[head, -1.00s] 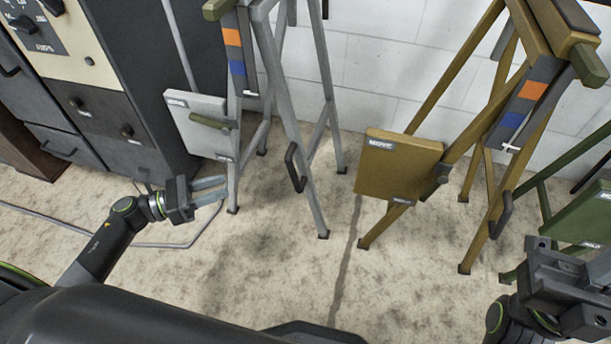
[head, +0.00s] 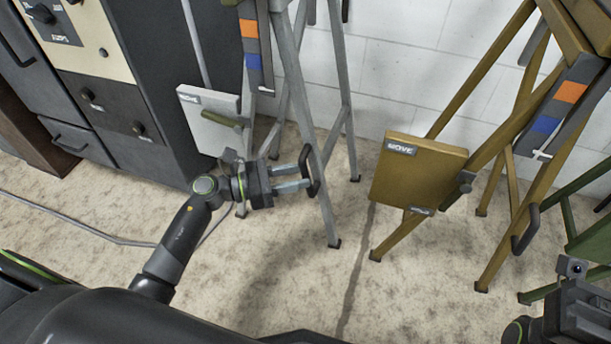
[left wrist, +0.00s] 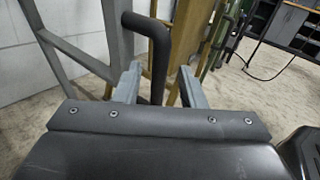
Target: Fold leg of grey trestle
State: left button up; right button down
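The grey trestle (head: 326,215) stands near the wall in the head view, with its legs spread. A dark bar handle (head: 312,172) is fixed to its front leg. My left gripper (head: 302,176) is at this handle. In the left wrist view the handle (left wrist: 159,60) stands between the two separated fingers (left wrist: 158,88), with space to either side. The trestle's pale panel (head: 205,125) carries an olive lever (head: 222,119). My right gripper (head: 577,290) is at the lower right edge, partly cut off, and its fingers cannot be made out.
A mustard trestle (head: 500,235) with a panel (head: 418,175) stands to the right, and a green one (head: 590,240) beyond it. A dark cabinet (head: 150,90) is at the left. A cable (head: 85,230) lies on the floor. The floor in front is clear.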

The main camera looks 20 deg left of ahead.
pick_arm(q)
jog(key=shift+x, duration=1.3)
grip_shut()
